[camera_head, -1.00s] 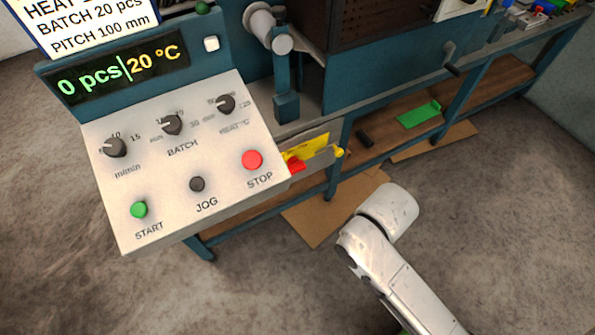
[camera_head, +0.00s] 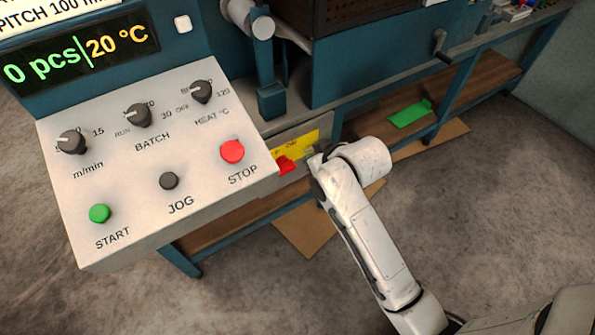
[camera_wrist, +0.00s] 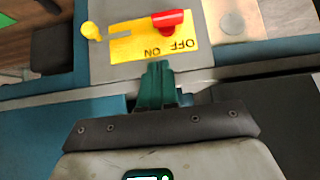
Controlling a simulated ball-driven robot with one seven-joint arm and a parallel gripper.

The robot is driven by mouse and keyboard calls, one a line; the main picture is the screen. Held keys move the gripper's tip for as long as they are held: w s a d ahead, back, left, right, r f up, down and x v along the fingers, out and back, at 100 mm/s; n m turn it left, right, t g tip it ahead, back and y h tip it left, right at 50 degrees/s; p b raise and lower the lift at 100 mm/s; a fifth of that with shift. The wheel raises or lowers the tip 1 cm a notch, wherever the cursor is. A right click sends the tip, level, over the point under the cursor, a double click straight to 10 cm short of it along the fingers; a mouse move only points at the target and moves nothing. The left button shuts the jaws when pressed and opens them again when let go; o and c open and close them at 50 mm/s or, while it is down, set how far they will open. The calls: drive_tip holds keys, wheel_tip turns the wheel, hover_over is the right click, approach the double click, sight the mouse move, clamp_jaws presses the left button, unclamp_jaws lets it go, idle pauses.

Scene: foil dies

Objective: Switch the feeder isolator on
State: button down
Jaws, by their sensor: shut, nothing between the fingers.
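The feeder isolator has a yellow plate (camera_head: 300,147) on the front of the bench, just right of the control panel. Its red handle (camera_head: 285,165) sits at the plate's left end. In the wrist view the plate (camera_wrist: 127,48) appears upside down with OFF and ON lettering, and the red handle (camera_wrist: 168,19) sits at its top right. I cannot tell surely which word it points to. My gripper (camera_wrist: 157,68) is shut and empty, its dark green fingertips just below the plate in that view, apart from the handle. In the head view my wrist hides the fingers.
The control panel (camera_head: 130,185) juts out close to the left of the isolator, with a red STOP button (camera_head: 232,151) near it. A yellow knob (camera_wrist: 92,31) stands beside the plate. Open floor (camera_head: 480,200) lies to the right.

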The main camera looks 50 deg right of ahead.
drive_tip(key=shift+w+d+r, duration=0.15)
drive_tip(key=shift+w+d, duration=0.1)
drive_tip(key=b, duration=0.2)
hover_over(293, 164)
drive_tip(key=s+a, duration=0.1)
drive_tip(key=s, duration=0.2)
wheel_tip(293, 164, down, 7)
wheel_tip(293, 164, down, 3)
drive_tip(key=shift+w+f+b, duration=0.1)
drive_tip(key=shift+b, duration=0.35)
drive_tip(key=shift+f, duration=0.5)
